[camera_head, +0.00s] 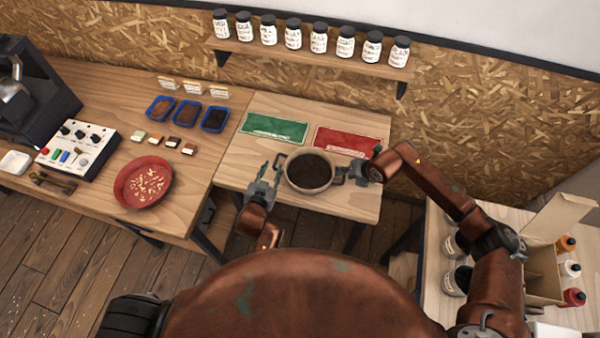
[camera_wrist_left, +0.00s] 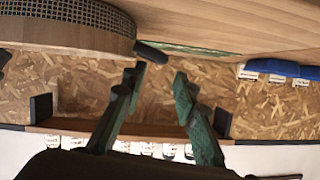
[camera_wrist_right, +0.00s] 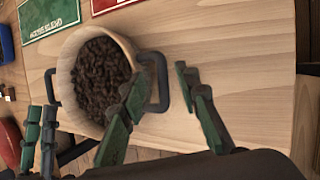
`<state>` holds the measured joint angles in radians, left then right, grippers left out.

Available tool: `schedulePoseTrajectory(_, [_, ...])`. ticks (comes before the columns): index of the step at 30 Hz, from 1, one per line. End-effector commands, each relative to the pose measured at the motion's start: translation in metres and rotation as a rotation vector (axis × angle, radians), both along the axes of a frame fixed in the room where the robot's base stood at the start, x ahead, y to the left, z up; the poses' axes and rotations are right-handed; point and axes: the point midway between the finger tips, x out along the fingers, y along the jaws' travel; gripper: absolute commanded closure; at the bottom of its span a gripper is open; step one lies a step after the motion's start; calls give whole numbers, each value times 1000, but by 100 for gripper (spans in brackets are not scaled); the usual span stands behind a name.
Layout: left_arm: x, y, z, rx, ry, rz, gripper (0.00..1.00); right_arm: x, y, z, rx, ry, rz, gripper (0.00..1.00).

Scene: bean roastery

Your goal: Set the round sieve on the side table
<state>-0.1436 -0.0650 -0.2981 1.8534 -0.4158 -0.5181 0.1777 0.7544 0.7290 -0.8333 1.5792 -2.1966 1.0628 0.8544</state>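The round sieve (camera_head: 310,172), a wooden ring with a mesh band and two dark side handles, stands on the side table (camera_head: 235,165), full of dark beans. My left gripper (camera_head: 270,172) is open at its left side. In the left wrist view the sieve (camera_wrist_left: 65,28) is at the upper left, its handle (camera_wrist_left: 150,52) close to the open fingertips (camera_wrist_left: 158,76). My right gripper (camera_head: 352,172) is open at its right side. In the right wrist view the sieve's right handle (camera_wrist_right: 160,82) lies between the open fingers (camera_wrist_right: 157,74). Neither gripper is closed on a handle.
A green mat (camera_head: 275,129) and a red mat (camera_head: 348,141) lie behind the sieve. A long table at left holds a red pan (camera_head: 143,183), blue trays (camera_head: 187,111) and a control box (camera_head: 78,150). Jars line a wall shelf (camera_head: 310,58). A box (camera_head: 543,275) and bottles stand at right.

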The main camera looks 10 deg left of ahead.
Motion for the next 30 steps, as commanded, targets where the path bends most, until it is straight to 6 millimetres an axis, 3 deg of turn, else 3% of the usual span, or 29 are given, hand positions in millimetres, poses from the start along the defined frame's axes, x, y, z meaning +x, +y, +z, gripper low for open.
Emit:
schedulePoseTrajectory(6, [-40, 3, 14, -1, 1, 0, 73, 0, 0, 0, 0, 0, 0, 70])
schedulePoseTrajectory(16, [-59, 4, 22, 0, 0, 0, 73, -3, -3, 8, 1, -1, 1, 70])
schedulePoseTrajectory(30, [-59, 4, 22, 0, 0, 0, 73, -38, -32, 84, -2, -2, 1, 70])
